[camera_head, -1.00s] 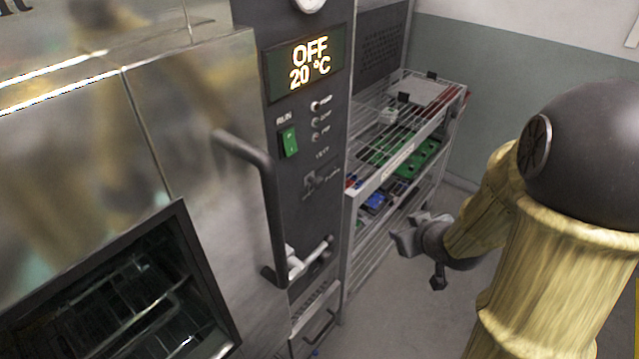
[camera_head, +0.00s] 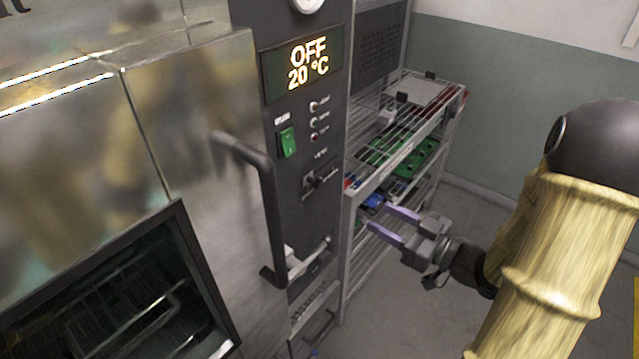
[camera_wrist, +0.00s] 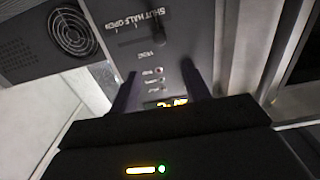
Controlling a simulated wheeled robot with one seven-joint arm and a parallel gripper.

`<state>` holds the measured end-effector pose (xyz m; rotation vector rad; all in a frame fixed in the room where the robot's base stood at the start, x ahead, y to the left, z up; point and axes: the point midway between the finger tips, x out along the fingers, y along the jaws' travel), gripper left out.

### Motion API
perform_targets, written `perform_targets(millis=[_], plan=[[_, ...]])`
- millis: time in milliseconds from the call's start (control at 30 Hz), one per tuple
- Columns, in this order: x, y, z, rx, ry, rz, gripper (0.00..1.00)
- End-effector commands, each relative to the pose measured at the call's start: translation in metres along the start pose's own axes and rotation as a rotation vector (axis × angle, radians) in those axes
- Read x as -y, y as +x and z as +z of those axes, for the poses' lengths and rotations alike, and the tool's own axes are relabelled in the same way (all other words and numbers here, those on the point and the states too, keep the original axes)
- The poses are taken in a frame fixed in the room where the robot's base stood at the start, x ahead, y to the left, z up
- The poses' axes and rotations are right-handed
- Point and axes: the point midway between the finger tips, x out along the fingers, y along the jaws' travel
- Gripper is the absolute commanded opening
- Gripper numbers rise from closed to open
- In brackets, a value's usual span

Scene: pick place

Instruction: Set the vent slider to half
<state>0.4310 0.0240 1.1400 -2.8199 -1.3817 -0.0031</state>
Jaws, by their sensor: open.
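The vent slider (camera_head: 319,180) is on the dark control panel, below the green switch and the small lamps. In the wrist view its dark slot (camera_wrist: 150,37) shows beside the printed words SHUT, HALF and OPEN. I cannot tell at which mark the knob stands. My gripper (camera_head: 377,215) is open and empty, to the right of the panel and lower than the slider, in front of the wire rack in the picture. In the wrist view the two fingers (camera_wrist: 157,80) point toward the panel, apart from the slider.
A black door handle (camera_head: 268,205) juts out just left of the panel. A lower lever (camera_head: 308,262) sticks out beneath the slider. The wire rack (camera_head: 400,165) with green and blue boards stands right of the panel. The display (camera_head: 305,65) reads OFF, 20 °C. Floor at right is clear.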

Motion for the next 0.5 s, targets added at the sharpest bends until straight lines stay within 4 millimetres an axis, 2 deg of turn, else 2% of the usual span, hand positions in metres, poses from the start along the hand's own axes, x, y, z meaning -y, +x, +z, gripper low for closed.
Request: perform_targets(millis=[267,500], plan=[[0.000,0.018,-0.002,0.002,0.001,-0.004,0.47],[0.001,0.058,-0.002,0.002,0.000,-0.004,0.47]])
